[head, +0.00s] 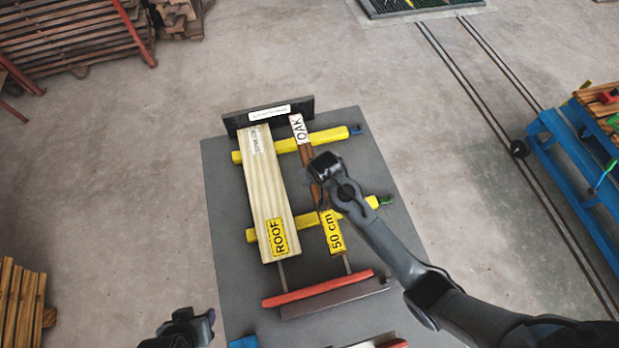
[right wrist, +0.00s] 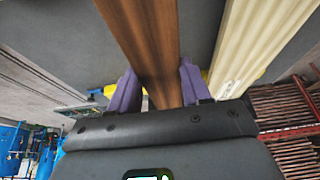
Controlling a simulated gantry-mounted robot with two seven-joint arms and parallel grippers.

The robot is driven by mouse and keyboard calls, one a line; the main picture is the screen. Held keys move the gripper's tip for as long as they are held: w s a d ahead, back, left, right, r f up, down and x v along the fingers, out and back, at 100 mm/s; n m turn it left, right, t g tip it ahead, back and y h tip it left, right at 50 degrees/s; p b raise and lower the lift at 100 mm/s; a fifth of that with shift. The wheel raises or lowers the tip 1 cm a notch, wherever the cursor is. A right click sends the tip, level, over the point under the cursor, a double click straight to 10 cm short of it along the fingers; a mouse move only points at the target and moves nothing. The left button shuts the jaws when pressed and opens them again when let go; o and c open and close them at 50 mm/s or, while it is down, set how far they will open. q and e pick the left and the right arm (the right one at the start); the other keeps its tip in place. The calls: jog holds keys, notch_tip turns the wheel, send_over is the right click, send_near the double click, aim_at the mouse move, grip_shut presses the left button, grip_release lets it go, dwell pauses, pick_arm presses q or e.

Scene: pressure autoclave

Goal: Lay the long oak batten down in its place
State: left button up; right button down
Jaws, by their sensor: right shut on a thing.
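The long oak batten (head: 307,153) is brown, with a white OAK label at its far end and a yellow 50 cm label at its near end. My right gripper (head: 324,168) is shut on its middle. In the right wrist view the batten (right wrist: 150,40) runs between the purple fingers of the gripper (right wrist: 158,88). It lies across above two yellow bars (head: 328,136); I cannot tell whether it touches them. A pale board labelled ROOF (head: 265,190) lies to its left, nearly parallel, with a gap between. My left gripper (head: 190,325) is low in the head view, away from the batten.
A dark stop with a white label (head: 270,112) stands at the far edge of the grey table (head: 225,230). A red bar (head: 318,288) crosses the near side. A blue rack (head: 565,150) stands right, beyond floor rails. Wood stacks (head: 60,40) stand left.

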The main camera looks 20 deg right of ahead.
jog(key=shift+w+a+f, duration=0.25)
jog(key=shift+w+f, duration=0.15)
jog(key=shift+w, duration=0.25)
jog(key=shift+w+a+f, duration=0.2)
jog(key=shift+w+f, duration=0.15)
jog(key=shift+w, duration=0.25)
jog(key=shift+f, duration=1.95)
jog(key=shift+f, duration=0.2)
jog(key=shift+f+b, duration=0.35)
jog(key=c, duration=0.5)
grip_release()
